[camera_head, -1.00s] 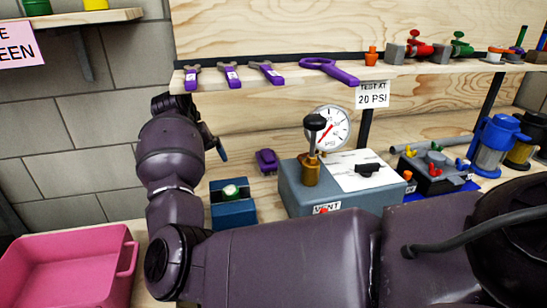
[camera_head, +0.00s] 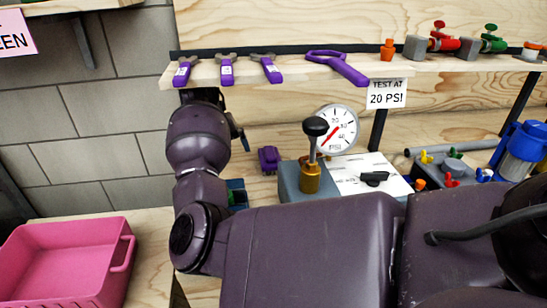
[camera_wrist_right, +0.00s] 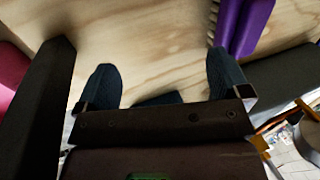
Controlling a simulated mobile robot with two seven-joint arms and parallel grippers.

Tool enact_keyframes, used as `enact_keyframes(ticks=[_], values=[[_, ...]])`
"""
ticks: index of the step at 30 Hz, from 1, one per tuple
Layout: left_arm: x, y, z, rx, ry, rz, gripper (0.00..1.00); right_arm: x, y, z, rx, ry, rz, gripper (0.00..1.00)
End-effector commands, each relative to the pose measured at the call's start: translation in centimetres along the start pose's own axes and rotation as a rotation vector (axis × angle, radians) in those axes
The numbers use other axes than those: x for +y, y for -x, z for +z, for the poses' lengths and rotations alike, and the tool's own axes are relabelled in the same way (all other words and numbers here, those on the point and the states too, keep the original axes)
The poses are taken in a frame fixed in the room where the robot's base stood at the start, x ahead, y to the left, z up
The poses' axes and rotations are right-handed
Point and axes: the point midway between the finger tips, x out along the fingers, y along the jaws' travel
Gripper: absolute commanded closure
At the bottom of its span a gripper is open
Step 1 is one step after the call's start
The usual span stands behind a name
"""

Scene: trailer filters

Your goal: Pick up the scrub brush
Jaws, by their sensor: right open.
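The scrub brush appears to be the small purple block (camera_head: 269,159) on the wooden bench against the back wall, left of the gauge unit. Whether finger and brush touch cannot be told. My left gripper is out of view.
A shelf (camera_head: 215,74) with purple-handled tools (camera_head: 227,70) hangs above the gripper. The grey gauge unit (camera_head: 290,180) stands right of the brush. A blue box (camera_head: 237,190) is partly hidden by my arm. A pink bin (camera_head: 70,265) sits at left.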

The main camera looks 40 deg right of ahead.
Motion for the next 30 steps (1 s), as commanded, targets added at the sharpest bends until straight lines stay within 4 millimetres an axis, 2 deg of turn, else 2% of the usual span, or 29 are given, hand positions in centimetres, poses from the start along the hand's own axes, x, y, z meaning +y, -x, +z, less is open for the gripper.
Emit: enact_keyframes(ticks=[1,9,20,28,29,30], values=[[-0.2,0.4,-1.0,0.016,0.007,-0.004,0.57,-1.2,1.2,0.0,-0.011,-0.006,0.006,0.05],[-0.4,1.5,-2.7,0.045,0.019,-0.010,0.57,-4.7,-0.1,0.0,-0.010,-0.005,0.005,0.05],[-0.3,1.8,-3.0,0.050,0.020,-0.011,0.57,-6.4,-1.7,0.0,-0.002,-0.002,0.001,0.05],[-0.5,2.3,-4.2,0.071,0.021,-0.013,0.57,-9.7,-2.3,-0.1,-0.004,-0.006,0.003,0.05],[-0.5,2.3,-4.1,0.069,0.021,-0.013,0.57,-9.9,-2.6,-0.1,-0.004,-0.005,0.002,0.05],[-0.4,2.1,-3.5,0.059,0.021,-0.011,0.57,-9.5,-3.8,-0.1,0.000,-0.001,0.000,0.05]])
